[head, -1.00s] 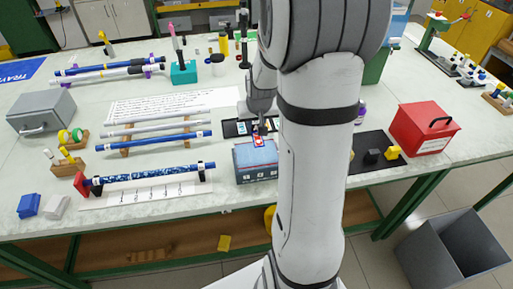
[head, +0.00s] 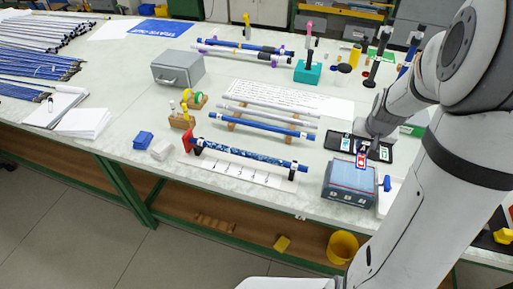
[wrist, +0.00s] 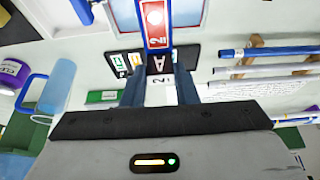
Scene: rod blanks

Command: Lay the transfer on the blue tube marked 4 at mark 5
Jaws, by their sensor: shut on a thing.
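My gripper (head: 365,147) is shut on a small transfer card, red and white with a blue edge (head: 361,160). It holds the card above the blue-grey box (head: 350,182) near the front edge. In the wrist view, the card (wrist: 155,14) sticks out from between the fingers (wrist: 160,80). A patterned blue tube (head: 250,158) lies on black supports behind a white strip of marks (head: 238,173); the figures are too small to read surely. A plain blue tube (head: 262,124) lies on a wooden rack behind it. I cannot read which tube is marked 4.
A black tray of cards (head: 341,142) lies beside my gripper. A red block (head: 187,140) stands at the patterned tube's left end. A grey case (head: 178,68) and a teal holder (head: 308,72) stand further back. The front left bench edge has free room.

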